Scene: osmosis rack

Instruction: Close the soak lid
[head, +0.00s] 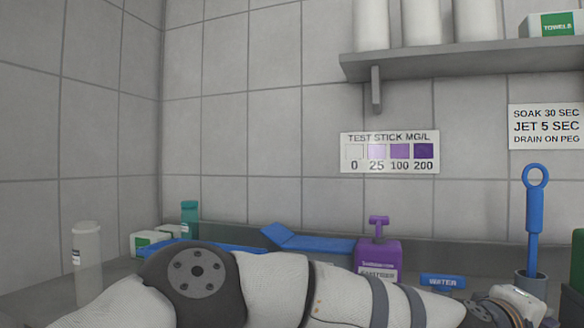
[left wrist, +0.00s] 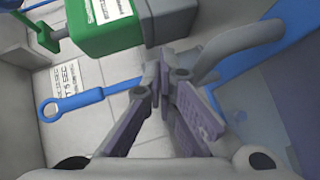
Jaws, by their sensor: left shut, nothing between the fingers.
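My left arm reaches across the bottom of the head view, with its gripper (head: 510,308) at the lower right, partly cut off by the frame. In the left wrist view the gripper's fingers (left wrist: 166,78) are together with nothing between them. Blue flat panels (head: 315,243) show behind my arm in the head view, one tilted up at its left end. I cannot tell for sure which blue part is the soak lid. A large blue surface (left wrist: 290,45) also fills the right of the left wrist view, beside a grey curved bar (left wrist: 240,42). My right gripper is not in view.
A purple sanitizer bottle (head: 378,258) and a blue WATER label (head: 442,281) stand behind my arm. A blue ring-handled tool (head: 534,210) stands in a grey holder near my gripper. A green box (left wrist: 105,25) is ahead in the wrist view.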

